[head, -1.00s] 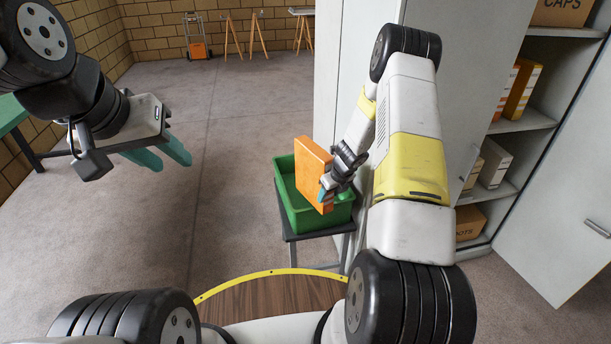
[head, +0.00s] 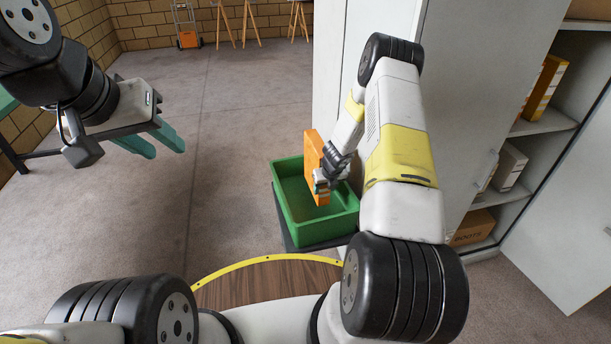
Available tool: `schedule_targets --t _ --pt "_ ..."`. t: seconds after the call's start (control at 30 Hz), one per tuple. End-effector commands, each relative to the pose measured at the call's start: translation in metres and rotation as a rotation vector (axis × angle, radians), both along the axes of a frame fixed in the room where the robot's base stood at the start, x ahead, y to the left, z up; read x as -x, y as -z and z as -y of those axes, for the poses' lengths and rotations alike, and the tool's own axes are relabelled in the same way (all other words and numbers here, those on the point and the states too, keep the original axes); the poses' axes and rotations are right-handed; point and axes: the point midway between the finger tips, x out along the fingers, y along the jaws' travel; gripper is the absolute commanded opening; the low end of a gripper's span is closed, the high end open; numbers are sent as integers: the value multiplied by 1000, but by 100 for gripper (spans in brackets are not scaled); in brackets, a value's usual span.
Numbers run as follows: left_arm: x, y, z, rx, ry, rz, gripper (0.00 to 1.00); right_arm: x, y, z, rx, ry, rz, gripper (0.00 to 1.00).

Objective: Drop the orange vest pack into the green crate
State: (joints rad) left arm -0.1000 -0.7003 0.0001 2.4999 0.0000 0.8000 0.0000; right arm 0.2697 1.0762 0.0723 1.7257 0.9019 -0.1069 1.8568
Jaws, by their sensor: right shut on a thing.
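The orange vest pack (head: 315,160) is a flat upright box. My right gripper (head: 322,183) is shut on its right side. The pack is over the green crate (head: 296,231), with its lower end at the level of the crate's opening; I cannot tell whether it touches the crate. The crate stands on a dark stand (head: 283,226), and its visible floor is empty. My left gripper (head: 160,142) is open and empty, in the air at the left, far from the crate.
An open grey cabinet (head: 462,110) stands at the right, with boxes and a carton (head: 472,228) on its shelves. Its door (head: 570,215) swings out at far right. A hand truck (head: 187,38) and trestles stand at the back wall. The floor left of the crate is clear.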

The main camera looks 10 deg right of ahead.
Motion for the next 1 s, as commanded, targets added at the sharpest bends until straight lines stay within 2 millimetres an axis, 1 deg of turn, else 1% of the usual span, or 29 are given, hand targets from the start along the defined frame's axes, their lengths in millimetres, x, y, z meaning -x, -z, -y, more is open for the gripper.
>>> schedule_targets --t 0.1,0.27,0.5,0.63,0.8,1.0 --pt "0 0 0 0 0 0 36 0 12 0 -3 2 2 0" --pt "0 0 0 0 0 0 36 0 23 -1 -3 2 3 0" --pt "0 0 0 0 0 0 36 0 51 -1 -3 2 3 0" --pt "0 0 0 0 0 0 36 0 64 -1 -3 2 4 0" --pt "0 0 0 0 0 0 36 -1 72 -1 -3 2 4 0" --pt "0 0 0 0 0 0 36 -1 74 0 -2 1 5 0"
